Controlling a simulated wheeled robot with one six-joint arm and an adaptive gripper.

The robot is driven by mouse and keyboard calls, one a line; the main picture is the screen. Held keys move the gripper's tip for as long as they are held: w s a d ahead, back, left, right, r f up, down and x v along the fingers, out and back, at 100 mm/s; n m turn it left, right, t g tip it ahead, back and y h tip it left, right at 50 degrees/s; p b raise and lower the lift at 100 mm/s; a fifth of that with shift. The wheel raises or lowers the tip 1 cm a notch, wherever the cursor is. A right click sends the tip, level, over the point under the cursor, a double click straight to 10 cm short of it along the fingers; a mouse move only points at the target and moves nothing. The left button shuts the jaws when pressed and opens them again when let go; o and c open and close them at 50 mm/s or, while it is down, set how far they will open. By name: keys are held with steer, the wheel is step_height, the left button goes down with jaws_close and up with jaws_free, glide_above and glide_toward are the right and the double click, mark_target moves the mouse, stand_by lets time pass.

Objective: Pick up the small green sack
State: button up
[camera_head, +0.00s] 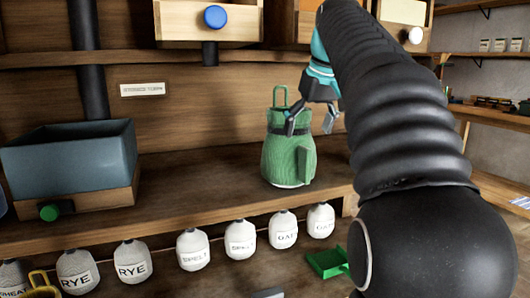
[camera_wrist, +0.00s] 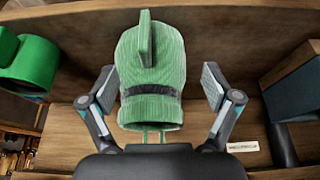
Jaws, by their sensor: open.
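The small green sack (camera_head: 282,159) stands upright on the wooden bench in the head view. It has ribbed cloth, a dark band near its top, a thin green loop above and a flap-like piece on its side. In the wrist view the sack (camera_wrist: 152,62) appears between the two fingers, with a visible gap on each side. My gripper (camera_head: 309,128) is open at the sack's upper part in the head view, one finger in front of it and one to its right. The gripper also shows in the wrist view (camera_wrist: 158,87). My dark arm hides the area to the right.
A blue-grey bin (camera_head: 68,153) stands left on the bench. Several white labelled sacks (camera_head: 194,250) line up below, with a green tray (camera_head: 327,262) near them. A large green object (camera_wrist: 30,68) is at left in the wrist view. Wooden drawers (camera_head: 208,20) hang above.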

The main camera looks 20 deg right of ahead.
mark_target(301, 165)
steer(key=b+x, duration=0.1)
steer(key=x, duration=0.3)
steer(key=w+d+b+x, duration=0.1)
steer(key=b+x, duration=0.1)
steer(key=x, duration=0.2)
steer(key=d+b+x, duration=0.1)
steer(key=x, duration=0.4)
steer(key=shift+w+d+r, duration=0.1)
steer(key=shift+w+r, duration=0.1)
steer(key=shift+r, duration=0.1)
jaws_close()
